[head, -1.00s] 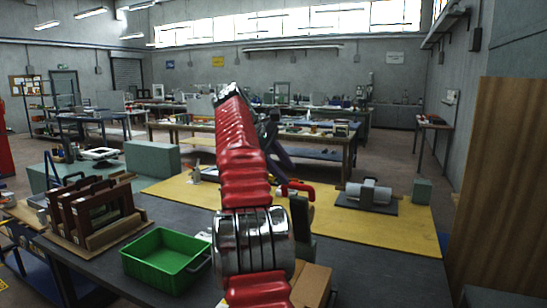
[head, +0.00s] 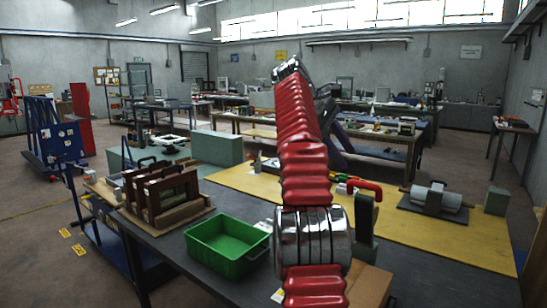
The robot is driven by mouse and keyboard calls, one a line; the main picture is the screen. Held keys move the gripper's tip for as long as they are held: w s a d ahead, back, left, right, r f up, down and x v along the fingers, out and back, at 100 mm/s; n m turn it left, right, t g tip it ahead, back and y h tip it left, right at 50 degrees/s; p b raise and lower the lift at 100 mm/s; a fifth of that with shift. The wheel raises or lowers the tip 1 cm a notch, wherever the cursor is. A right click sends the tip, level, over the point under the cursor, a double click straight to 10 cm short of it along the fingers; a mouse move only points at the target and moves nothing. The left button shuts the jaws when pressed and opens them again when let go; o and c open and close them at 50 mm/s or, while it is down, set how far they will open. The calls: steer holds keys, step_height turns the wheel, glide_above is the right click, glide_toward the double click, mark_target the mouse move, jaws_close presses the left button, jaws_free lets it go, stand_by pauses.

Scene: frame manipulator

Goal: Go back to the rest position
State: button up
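My red, ribbed arm with chrome rings rises through the middle of the head view, raised above the workbench. Its far end is at the top near the back of the room. My gripper's fingers cannot be made out there; the arm's own links hide them or they are too small to tell. No object can be seen held at the arm's end.
A dark workbench (head: 190,240) in front bears a green bin (head: 228,246), brown frames in a rack (head: 160,190), a yellow mat (head: 460,243) and a grey cylinder on a stand (head: 436,201). A blue trolley (head: 52,140) stands at left. Open floor (head: 35,225) lies at left.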

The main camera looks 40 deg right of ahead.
stand_by(0.3)
steer(key=w+f+m+t, duration=0.2)
steer(key=w+f, duration=0.4)
steer(key=f, duration=0.3)
steer(key=w+a+f+m+t+y, duration=0.1)
steer(key=w+a+f, duration=0.15)
steer(key=a, duration=0.45)
steer(key=w+a+f+t+y, duration=0.1)
steer(key=a+f, duration=0.3)
steer(key=a, duration=0.3)
steer(key=s+a+f+t+y, duration=0.1)
steer(key=s+a+f, duration=0.2)
steer(key=a, duration=0.8)
steer(key=s+a+f+t+y, duration=0.1)
steer(key=s+a+f+t, duration=0.2)
steer(key=a, duration=0.8)
steer(key=s+a+f+n+y, duration=0.1)
steer(key=s+a+f, duration=0.1)
steer(key=s+a, duration=0.4)
steer(key=s+a+f+n+t+y, duration=0.1)
steer(key=s+a+f, duration=0.2)
steer(key=s+a, duration=0.4)
steer(key=shift+a+y, duration=0.4)
steer(key=shift+a, duration=1.75)
